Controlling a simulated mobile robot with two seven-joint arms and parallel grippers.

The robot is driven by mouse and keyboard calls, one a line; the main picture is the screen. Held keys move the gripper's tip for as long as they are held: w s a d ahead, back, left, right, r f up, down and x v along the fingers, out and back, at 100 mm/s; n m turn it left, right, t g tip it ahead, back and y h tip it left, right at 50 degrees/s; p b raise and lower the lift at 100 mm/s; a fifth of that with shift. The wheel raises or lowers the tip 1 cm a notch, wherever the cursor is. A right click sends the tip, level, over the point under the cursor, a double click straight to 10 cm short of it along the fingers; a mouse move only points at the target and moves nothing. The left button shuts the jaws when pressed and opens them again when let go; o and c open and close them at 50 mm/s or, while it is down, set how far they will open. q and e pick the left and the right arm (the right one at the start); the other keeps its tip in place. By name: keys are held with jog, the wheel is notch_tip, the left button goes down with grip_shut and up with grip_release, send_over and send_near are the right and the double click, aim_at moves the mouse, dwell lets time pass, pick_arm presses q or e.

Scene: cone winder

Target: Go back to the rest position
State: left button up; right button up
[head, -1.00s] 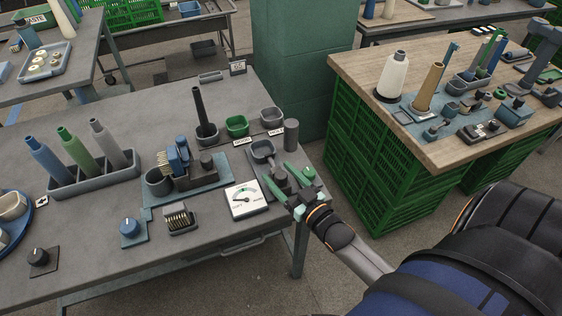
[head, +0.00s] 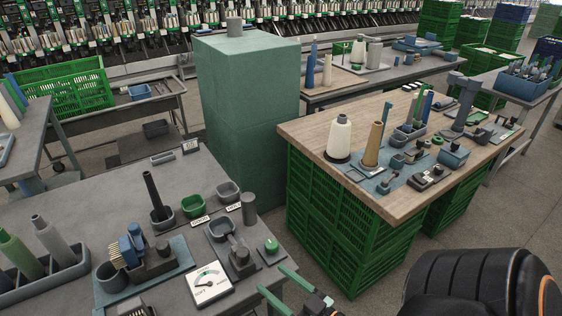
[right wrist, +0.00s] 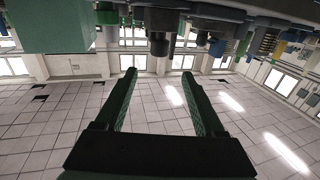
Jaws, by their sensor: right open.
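My right gripper (head: 282,290) is at the bottom of the head view, just off the right front edge of the grey bench (head: 60,215). Its two green fingers are apart with nothing between them. The right wrist view also shows the open, empty fingers (right wrist: 158,100), with blurred tools and fittings above them. The white dial gauge (head: 209,285) and the small grey fixture with a green button (head: 271,246) are on the bench near the fingers. My left gripper is not in view.
A wooden-topped bench (head: 300,130) on green crates holds a white cone (head: 339,139) and a tan cone (head: 373,145). A green cabinet (head: 245,110) stands between the benches. The floor (head: 385,270) between my right arm and the crates is clear.

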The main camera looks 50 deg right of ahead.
jog(key=shift+s, duration=0.45)
dwell(0.3)
jog(key=s+a+f+n+g+y+p, duration=0.1)
jog(key=s+a+f+g+y, duration=0.1)
jog(key=a+f+g, duration=0.6)
jog(key=s+a+f, duration=0.1)
jog(key=a+f, duration=0.3)
jog(key=shift+s+a+n+g+p, duration=0.15)
jog(key=shift+s+n+g+p, duration=0.05)
jog(key=shift+n+g+p, duration=0.2)
